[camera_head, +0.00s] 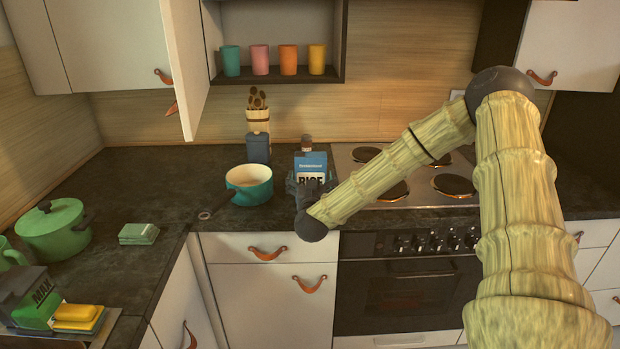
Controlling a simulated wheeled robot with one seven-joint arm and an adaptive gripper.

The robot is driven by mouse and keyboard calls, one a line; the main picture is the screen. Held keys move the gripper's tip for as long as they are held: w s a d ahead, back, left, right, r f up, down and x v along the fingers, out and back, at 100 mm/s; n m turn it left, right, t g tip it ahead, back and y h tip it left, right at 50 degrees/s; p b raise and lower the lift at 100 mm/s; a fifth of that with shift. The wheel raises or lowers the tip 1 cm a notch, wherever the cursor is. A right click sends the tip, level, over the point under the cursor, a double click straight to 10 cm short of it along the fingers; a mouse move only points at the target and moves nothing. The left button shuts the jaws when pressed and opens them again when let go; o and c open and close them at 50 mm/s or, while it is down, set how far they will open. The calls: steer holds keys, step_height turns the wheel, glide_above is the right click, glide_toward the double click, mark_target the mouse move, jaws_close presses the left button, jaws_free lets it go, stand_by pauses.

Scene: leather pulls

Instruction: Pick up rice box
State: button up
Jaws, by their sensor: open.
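The rice box (311,166) is blue and white with dark "RICE" lettering. It stands upright on the dark counter, between the teal pot and the stove. My gripper (309,188) is dark and sits right in front of the box's lower part, hiding it. The gripper is open. I cannot tell whether its fingers touch the box or are around it.
A dark-capped bottle (307,142) stands behind the box. The stove (408,160) is on the right. A cabinet door (186,60) hangs open at upper left.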

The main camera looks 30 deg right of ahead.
mark_target(311, 174)
steer(key=shift+p+x, duration=0.6)
steer(key=shift+x, duration=1.7)
steer(key=shift+a+r, duration=0.1)
steer(key=c, duration=1)
steer(key=shift+c, duration=0.4)
steer(key=shift+r, duration=0.1)
